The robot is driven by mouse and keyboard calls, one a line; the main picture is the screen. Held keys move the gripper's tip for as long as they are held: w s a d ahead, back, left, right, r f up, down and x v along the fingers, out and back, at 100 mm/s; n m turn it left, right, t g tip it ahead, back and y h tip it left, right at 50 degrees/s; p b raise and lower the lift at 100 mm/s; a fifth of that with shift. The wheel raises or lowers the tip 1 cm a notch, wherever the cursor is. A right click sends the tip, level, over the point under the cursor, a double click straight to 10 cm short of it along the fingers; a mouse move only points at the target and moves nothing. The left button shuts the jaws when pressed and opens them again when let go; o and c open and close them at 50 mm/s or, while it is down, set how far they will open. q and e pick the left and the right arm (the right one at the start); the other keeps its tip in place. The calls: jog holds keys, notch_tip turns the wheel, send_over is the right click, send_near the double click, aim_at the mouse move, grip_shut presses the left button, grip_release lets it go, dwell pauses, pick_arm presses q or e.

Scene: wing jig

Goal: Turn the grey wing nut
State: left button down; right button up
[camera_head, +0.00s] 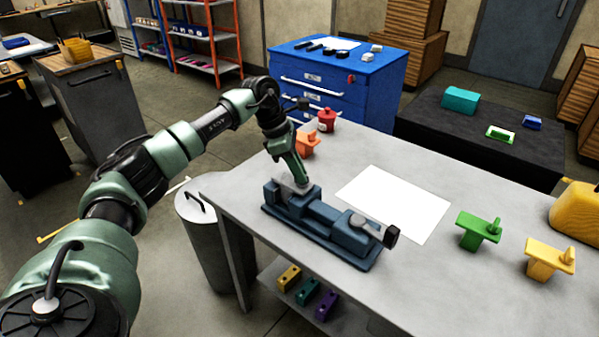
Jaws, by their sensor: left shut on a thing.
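The blue-grey vise (325,224) stands on the near left part of the grey table. How far the nut is turned cannot be told. My right gripper is not in view.
A white sheet (395,204) lies behind the vise. A green block (477,231) and a yellow block (548,260) stand right on the table (440,290). An orange block (307,143) and a red item (326,119) stand behind my gripper.

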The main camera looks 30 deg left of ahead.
pick_arm(q)
jog(key=m, duration=0.1)
jog(key=m+g, duration=0.1)
jog(key=m, duration=0.1)
jog(key=shift+w+r+m, duration=0.1)
jog(key=shift+w+m, duration=0.05)
jog(key=shift+m, duration=0.15)
jog(key=shift+a+m+g+h+b, duration=0.1)
jog(key=shift+m+g+h+b, duration=0.25)
jog(key=shift+m+g, duration=0.9)
jog(key=shift+m+t, duration=0.35)
jog(key=shift+m, duration=0.1)
jog(key=c, duration=1.5)
grip_release()
jog(key=v, duration=0.7)
jog(key=shift+w+a+r+b, duration=0.1)
jog(key=shift+r+b, duration=0.25)
jog(key=shift+b, duration=0.05)
